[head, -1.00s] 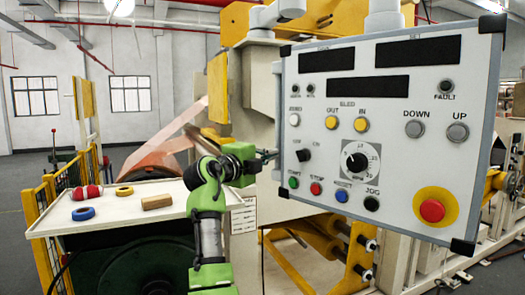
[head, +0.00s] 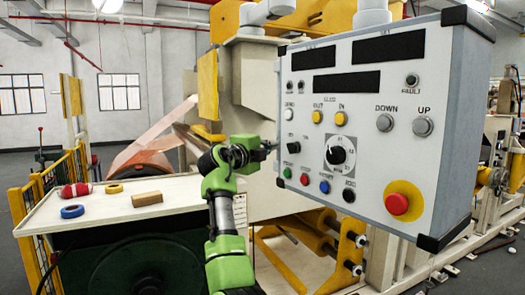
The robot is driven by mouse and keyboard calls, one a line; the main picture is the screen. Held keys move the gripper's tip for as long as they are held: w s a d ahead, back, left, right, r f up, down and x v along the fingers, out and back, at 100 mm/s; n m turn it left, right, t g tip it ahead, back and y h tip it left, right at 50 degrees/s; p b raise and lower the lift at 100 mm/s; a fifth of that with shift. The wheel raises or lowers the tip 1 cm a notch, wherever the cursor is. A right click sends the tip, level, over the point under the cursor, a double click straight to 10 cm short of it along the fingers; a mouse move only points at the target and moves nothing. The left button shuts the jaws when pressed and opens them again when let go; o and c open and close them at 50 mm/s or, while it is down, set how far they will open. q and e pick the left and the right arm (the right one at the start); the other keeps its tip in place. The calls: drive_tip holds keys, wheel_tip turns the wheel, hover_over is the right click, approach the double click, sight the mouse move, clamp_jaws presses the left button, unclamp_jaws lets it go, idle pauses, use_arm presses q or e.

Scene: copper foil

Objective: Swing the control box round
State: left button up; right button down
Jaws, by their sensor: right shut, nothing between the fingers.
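The control box (head: 360,185) hangs from a white arm at the upper right. Its front panel, with dark displays, coloured buttons, a dial and a red stop button (head: 397,204), is turned partly toward the left, and its grey right side shows. My right gripper (head: 270,147), on the green arm, is shut and empty at the box's left edge. I cannot tell whether its fingertips touch the box. My left gripper is not in view.
A pale table (head: 100,213) at the left holds a red spool (head: 76,190), a blue ring (head: 72,211), a yellow ring (head: 114,188) and a wooden block (head: 147,198). A yellow fence (head: 18,207) stands beside it. Machine framing lies behind and below the box.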

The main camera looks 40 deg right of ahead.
drive_tip(key=d+m+g+p, duration=0.1)
drive_tip(key=d+p, duration=0.3)
drive_tip(key=d, duration=1)
drive_tip(key=shift+s+d+f+g, duration=0.25)
drive_tip(key=shift+d+g, duration=0.15)
drive_tip(key=shift+g, duration=0.3)
